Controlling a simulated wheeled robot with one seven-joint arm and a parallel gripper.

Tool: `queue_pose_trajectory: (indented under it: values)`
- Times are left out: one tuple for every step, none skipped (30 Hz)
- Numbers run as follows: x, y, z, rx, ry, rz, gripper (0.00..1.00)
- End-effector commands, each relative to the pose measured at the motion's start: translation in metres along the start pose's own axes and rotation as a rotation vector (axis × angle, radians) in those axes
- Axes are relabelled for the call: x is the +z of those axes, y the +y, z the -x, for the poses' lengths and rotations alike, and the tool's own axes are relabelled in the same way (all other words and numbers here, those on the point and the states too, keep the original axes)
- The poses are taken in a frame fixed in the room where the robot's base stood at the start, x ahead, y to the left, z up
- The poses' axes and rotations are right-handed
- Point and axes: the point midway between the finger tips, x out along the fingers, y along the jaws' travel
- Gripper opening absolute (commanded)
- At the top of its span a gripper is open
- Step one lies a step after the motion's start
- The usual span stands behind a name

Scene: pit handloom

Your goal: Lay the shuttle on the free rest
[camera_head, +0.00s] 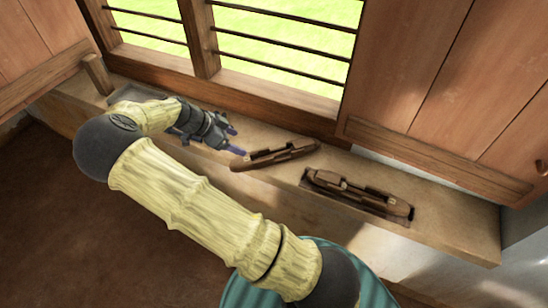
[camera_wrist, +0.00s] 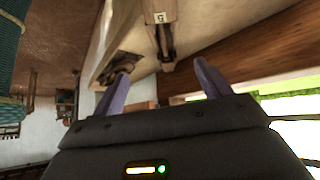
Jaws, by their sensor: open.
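A brown wooden shuttle (camera_head: 275,155) lies slantwise on the bare sill in the head view, apart from the dark rests. It also shows in the wrist view (camera_wrist: 165,38), ahead of my fingers, with a pale tag marked with a figure. My gripper (camera_head: 235,141) is open and empty, just left of the shuttle's near end; its purple fingers show in the wrist view (camera_wrist: 160,84). A second shuttle (camera_head: 360,191) lies on the right dark rest (camera_head: 398,218). Another dark rest (camera_head: 126,95) is at the sill's left end, partly hidden by my arm; the part in sight is empty.
The pale sill (camera_head: 455,218) runs under a barred window (camera_head: 285,45). Wooden shutters (camera_head: 450,90) stand at the right, and a wooden post (camera_head: 98,75) at the left end. The brown floor (camera_head: 70,220) lies below the sill.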

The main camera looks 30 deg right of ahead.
Motion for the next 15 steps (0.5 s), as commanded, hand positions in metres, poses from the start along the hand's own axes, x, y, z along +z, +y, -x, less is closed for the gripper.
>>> queue_pose_trajectory:
  values:
    - [0.0043,-0.0056,0.0027,-0.012,0.035,-0.034,0.76]
    - [0.0058,-0.0079,0.0046,-0.018,0.048,-0.053,0.76]
    - [0.0061,-0.0100,0.0064,-0.024,0.061,-0.074,0.76]
    - [0.0066,-0.0110,0.0073,-0.027,0.067,-0.083,0.76]
    - [0.0069,-0.0116,0.0079,-0.028,0.071,-0.090,0.76]
    - [0.0070,-0.0119,0.0085,-0.029,0.072,-0.095,0.76]
    - [0.0069,-0.0119,0.0086,-0.029,0.072,-0.096,0.76]
    - [0.0068,-0.0118,0.0086,-0.029,0.072,-0.096,0.76]
    - [0.0067,-0.0117,0.0085,-0.029,0.071,-0.095,0.76]
    - [0.0067,-0.0116,0.0084,-0.028,0.071,-0.095,0.76]
    - [0.0067,-0.0115,0.0083,-0.028,0.070,-0.095,0.76]
    - [0.0067,-0.0115,0.0082,-0.028,0.070,-0.094,0.76]
    - [0.0067,-0.0114,0.0080,-0.028,0.070,-0.094,0.76]
    - [0.0066,-0.0114,0.0073,-0.028,0.070,-0.094,0.76]
    - [0.0063,-0.0113,0.0057,-0.027,0.070,-0.094,0.76]
